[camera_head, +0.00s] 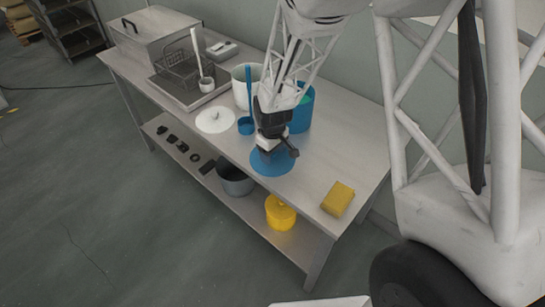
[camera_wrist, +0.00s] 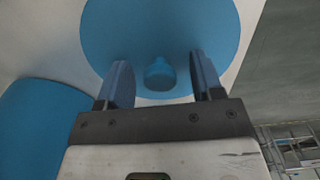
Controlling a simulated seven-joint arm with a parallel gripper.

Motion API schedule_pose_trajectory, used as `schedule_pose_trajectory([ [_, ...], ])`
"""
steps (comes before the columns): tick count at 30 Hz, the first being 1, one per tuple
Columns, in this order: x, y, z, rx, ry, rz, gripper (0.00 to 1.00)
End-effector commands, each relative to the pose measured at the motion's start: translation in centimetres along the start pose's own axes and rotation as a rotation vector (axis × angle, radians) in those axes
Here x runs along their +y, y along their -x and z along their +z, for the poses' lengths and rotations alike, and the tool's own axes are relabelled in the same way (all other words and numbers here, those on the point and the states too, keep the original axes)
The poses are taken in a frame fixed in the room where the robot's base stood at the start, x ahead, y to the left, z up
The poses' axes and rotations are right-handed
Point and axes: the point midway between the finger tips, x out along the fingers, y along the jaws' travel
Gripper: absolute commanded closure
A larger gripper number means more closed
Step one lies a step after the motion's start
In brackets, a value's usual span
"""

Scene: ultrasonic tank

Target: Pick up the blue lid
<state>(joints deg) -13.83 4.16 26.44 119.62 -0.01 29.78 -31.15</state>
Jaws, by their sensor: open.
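The blue lid (camera_head: 272,165) lies flat on the table near its front edge. In the wrist view the blue lid (camera_wrist: 160,30) is a round disc with a knob (camera_wrist: 159,74) on top. My gripper (camera_wrist: 163,72) is open above the lid, one finger on each side of the knob, with gaps on both sides. In the head view my gripper (camera_head: 277,150) covers the knob and part of the lid.
A blue pot (camera_head: 300,112) stands just behind my gripper and shows at the wrist view's left. A white pot (camera_head: 240,85), a white lid (camera_head: 214,120) and a blue ladle (camera_head: 247,124) are to the left. A yellow sponge (camera_head: 338,198) lies right, with bare tabletop between.

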Motion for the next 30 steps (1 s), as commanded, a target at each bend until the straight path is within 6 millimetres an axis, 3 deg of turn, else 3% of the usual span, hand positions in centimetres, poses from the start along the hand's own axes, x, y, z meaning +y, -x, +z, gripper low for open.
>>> schedule_pose_trajectory([
  [2,0.0,0.0,0.0,0.000,0.000,0.000,0.39],
  [13,0.0,0.0,0.0,0.000,0.000,0.000,0.93],
  [23,0.0,0.1,0.0,0.001,0.000,0.000,0.93],
  [30,0.0,1.3,0.0,0.001,0.000,0.001,0.93],
])
